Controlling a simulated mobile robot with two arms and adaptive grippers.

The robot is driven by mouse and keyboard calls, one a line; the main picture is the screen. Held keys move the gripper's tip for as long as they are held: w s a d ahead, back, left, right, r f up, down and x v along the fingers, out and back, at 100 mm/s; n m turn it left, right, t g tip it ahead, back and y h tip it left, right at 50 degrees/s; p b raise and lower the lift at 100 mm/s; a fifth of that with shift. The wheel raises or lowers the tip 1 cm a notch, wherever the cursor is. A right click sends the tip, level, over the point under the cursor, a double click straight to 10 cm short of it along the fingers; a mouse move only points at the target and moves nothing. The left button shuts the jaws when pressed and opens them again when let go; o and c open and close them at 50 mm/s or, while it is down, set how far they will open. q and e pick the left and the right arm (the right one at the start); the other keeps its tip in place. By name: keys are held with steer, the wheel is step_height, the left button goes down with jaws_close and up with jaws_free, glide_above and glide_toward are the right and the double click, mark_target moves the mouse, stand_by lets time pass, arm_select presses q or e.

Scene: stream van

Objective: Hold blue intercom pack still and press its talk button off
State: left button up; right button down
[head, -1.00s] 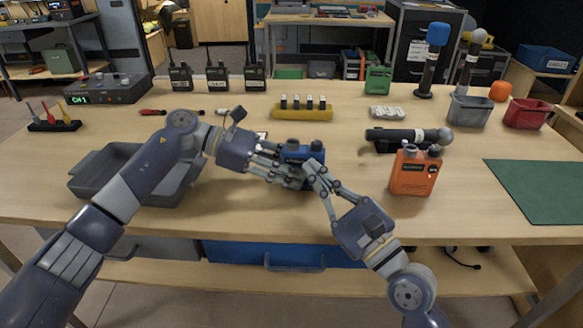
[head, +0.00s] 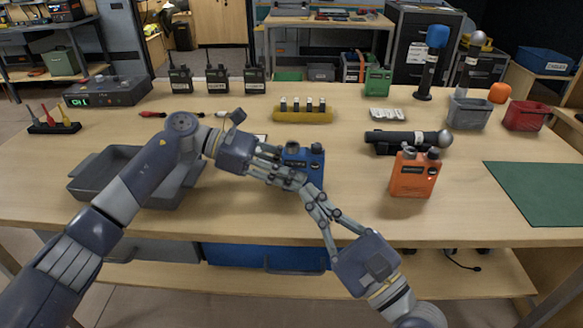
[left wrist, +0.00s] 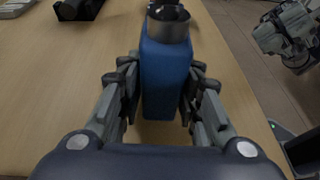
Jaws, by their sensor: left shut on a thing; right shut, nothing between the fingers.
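The blue intercom pack (head: 312,160) stands upright on the table in the middle of the head view. My left gripper (head: 297,178) is shut on it, with fingers on both of its sides. In the left wrist view the blue pack (left wrist: 165,75) sits between the fingers, with a dark round knob on its top. My right gripper (head: 312,198) is shut and empty, just in front of the pack's lower part. I cannot tell whether its tip touches the pack. The talk button cannot be made out; the fingers hide part of the pack's front.
An orange pack (head: 413,174) stands to the right, by a black holder with a microphone (head: 405,138). A grey tray (head: 88,189) lies left, behind my left arm. A yellow battery strip (head: 302,117) is behind. The front right table is clear up to the green mat (head: 540,190).

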arm_select(q)
steer(key=o, duration=1.2)
